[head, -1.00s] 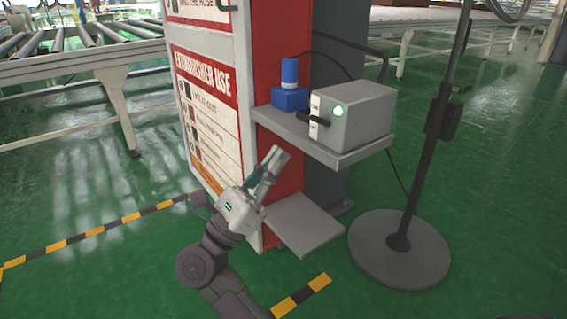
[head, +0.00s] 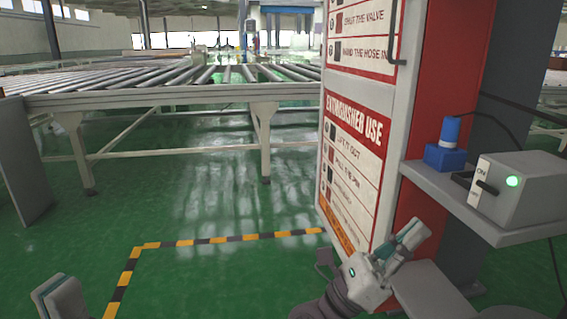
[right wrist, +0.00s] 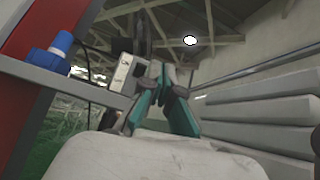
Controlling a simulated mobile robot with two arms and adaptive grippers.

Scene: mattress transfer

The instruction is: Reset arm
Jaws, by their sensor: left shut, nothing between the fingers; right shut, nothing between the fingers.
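My right gripper (head: 412,236) is in the lower right of the head view, in front of the red and white extinguisher cabinet (head: 350,140) and below its side shelf. It is shut and empty, pointing up and to the right. Its teal-sided fingers also show in the right wrist view (right wrist: 166,92), with nothing between them. My left gripper (head: 62,300) shows at the lower left edge of the head view, shut and empty, partly cut off by the frame.
A grey control box (head: 530,190) with a lit green light and a blue device (head: 446,150) stand on the grey shelf (head: 465,208). A roller conveyor (head: 190,95) crosses behind. Green floor with yellow-black tape (head: 215,240) lies open at the left.

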